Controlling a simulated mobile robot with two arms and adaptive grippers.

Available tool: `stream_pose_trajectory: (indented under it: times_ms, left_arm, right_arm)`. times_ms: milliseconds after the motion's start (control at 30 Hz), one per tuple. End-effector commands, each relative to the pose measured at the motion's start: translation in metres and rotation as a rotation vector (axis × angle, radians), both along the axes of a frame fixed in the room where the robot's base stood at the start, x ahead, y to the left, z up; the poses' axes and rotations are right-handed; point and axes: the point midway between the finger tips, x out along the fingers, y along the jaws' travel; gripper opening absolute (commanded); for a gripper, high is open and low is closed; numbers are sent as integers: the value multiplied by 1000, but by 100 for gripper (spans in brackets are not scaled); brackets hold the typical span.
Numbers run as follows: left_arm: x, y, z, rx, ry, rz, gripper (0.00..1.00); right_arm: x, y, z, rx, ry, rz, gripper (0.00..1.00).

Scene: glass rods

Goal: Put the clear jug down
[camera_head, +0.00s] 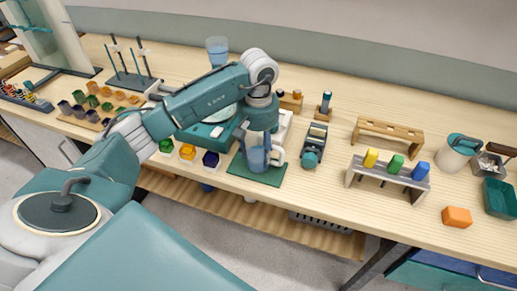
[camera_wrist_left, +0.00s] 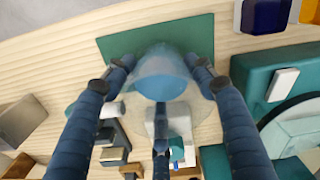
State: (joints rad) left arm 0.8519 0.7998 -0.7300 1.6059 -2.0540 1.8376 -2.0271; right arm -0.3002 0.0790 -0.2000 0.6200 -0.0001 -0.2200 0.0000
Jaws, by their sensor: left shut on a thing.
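The clear jug (camera_head: 257,158), bluish and see-through, is upright at a green mat (camera_head: 241,172) near the front edge of the bench. My left gripper (camera_head: 258,147) points down and is shut on the jug, with its fingers on either side. In the left wrist view the jug (camera_wrist_left: 163,78) sits between the two fingers (camera_wrist_left: 158,68), with the green mat (camera_wrist_left: 150,32) behind it. I cannot tell whether the jug's base touches the mat. My right gripper is not in view.
Small coloured square cups (camera_head: 211,159) stand just left of the mat. A dark teal device (camera_head: 313,145) stands to its right. A grey rack (camera_head: 385,180) with yellow, green and blue blocks is further right. Bare bench lies between the device and the rack.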

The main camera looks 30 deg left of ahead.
Motion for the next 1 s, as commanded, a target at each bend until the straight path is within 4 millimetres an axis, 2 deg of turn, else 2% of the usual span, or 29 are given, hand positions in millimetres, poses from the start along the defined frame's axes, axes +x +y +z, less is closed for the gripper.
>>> stream_pose_trajectory:
  times_ms: [367, 400, 467, 767, 867, 1000]
  left_arm:
    - [1, 0, -5, 0, -4, 0, 22]
    - [1, 0, -4, 1, -3, 0, 63]
    - [1, 0, -4, 0, -2, 0, 74]
    - [1, 0, -3, 0, -2, 0, 74]
    - [1, 0, 2, 0, -4, 0, 74]
    - [2, 1, 22, 1, -9, -1, 74]
  right_arm:
    - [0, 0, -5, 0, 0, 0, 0]
    - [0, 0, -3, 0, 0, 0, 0]
    - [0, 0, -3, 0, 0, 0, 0]
    - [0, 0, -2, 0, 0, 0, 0]
    - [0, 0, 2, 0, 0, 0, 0]
    - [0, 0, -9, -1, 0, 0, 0]
